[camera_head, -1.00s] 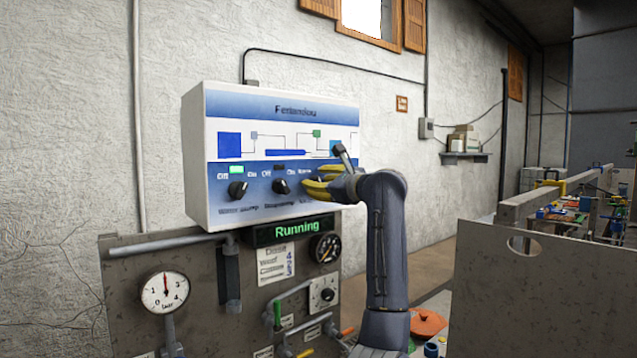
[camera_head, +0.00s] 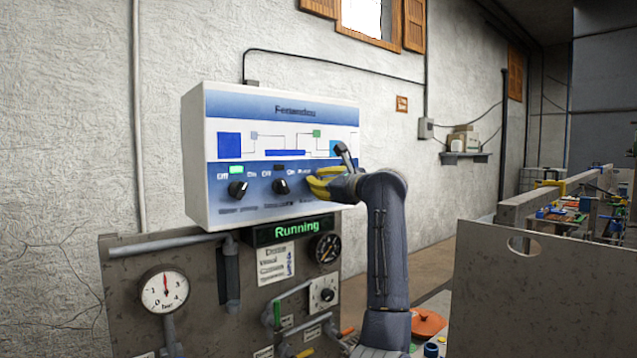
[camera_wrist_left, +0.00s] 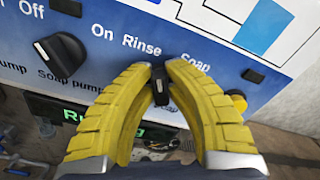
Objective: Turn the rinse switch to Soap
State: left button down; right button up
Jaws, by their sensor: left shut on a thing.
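The rinse switch (camera_wrist_left: 159,85) is a black knob under the labels Rinse and Soap on the white and blue control box (camera_head: 193,160). In the left wrist view the yellow fingers of my left gripper (camera_wrist_left: 160,88) are shut on the knob, one on each side. The knob's pointer looks close to upright, between the two labels; its exact setting is partly hidden by the fingers. In the head view the left gripper (camera_head: 318,185) covers this knob at the right end of the panel. My right gripper is not in view.
Two other black knobs, the water pump knob (camera_head: 238,190) and the soap pump knob (camera_head: 281,187), sit to the left. A green "Running" display (camera_head: 297,229) and a pressure gauge (camera_head: 165,292) are below. A grey panel (camera_head: 545,300) stands at the right.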

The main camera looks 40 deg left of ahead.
pick_arm(q)
jog(key=m, duration=0.5)
jog(key=shift+w+m, duration=0.2)
jog(key=shift+m, duration=0.2)
jog(key=m, duration=0.5)
jog(key=shift+w, duration=0.15)
jog(key=shift+m, duration=0.4)
jog(key=c, duration=1.4)
grip_release()
jog(key=shift+o, duration=0.2)
jog(key=shift+d, duration=0.1)
jog(key=v, duration=1.2)
jog(key=shift+d, duration=0.1)
